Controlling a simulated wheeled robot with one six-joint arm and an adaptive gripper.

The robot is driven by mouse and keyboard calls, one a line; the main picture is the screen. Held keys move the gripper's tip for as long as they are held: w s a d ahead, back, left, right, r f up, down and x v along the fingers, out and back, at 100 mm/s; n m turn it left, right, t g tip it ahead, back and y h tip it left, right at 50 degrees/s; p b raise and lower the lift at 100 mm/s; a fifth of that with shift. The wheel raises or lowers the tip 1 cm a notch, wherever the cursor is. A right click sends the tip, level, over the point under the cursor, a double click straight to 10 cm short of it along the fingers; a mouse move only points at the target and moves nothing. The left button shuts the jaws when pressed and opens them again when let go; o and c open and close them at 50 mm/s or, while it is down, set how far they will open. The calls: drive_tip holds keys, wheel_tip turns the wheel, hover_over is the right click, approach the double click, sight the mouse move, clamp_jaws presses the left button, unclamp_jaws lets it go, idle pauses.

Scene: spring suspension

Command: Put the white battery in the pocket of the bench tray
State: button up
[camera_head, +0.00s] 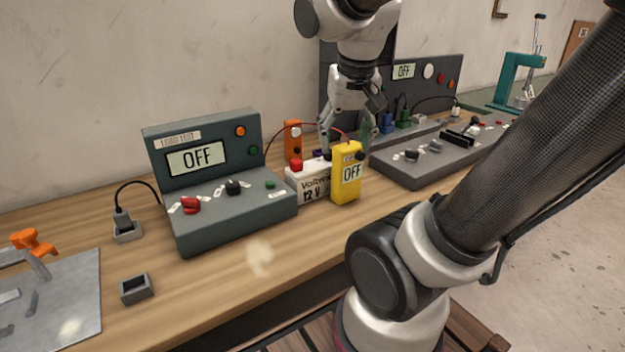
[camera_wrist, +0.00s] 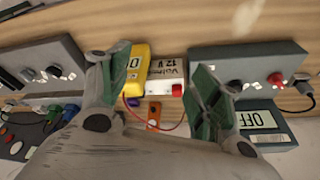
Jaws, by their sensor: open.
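The white battery (camera_head: 309,186), labelled 12 V with a red terminal cap, stands on the bench in the middle, beside a yellow meter (camera_head: 346,186). My gripper (camera_head: 348,136) is open above and behind them, with its fingers apart. In the wrist view the battery (camera_wrist: 166,70) and the yellow meter (camera_wrist: 137,58) show between the open fingers (camera_wrist: 157,97); nothing is gripped. The meter partly hides the battery's right side in the head view. A small open grey box (camera_head: 136,289) lies at the bench front left; I cannot tell whether it is the tray pocket.
A grey load-test console (camera_head: 230,208) reading OFF stands left of the battery. An orange block (camera_head: 292,139) is behind it, with a red wire nearby. A second grey console (camera_head: 425,165) is to the right. A metal plate with an orange-handled clamp (camera_head: 32,242) is far left.

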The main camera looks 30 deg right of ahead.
drive_tip(key=w+d+f+m+g+h, duration=0.1)
drive_tip(key=w+f+m, duration=0.2)
drive_tip(key=w+m, duration=0.35)
drive_tip(key=m+g+h, duration=0.2)
drive_tip(key=m, duration=0.4)
hover_over(311, 165)
drive_tip(key=s+a, duration=0.1)
drive_tip(key=a, duration=0.1)
wheel_tip(311, 165, down, 8)
drive_tip(key=shift+a+r, duration=0.15)
drive_tip(key=shift+r, duration=0.05)
drive_tip(key=shift+w+f, duration=0.2)
drive_tip(key=shift+f, duration=0.1)
drive_tip(key=x, duration=0.7)
drive_tip(key=shift+w+d+f, duration=0.2)
drive_tip(key=shift+d+f, duration=0.05)
drive_tip(key=shift+f, duration=0.05)
clamp_jaws()
drive_tip(key=shift+w+r, duration=0.1)
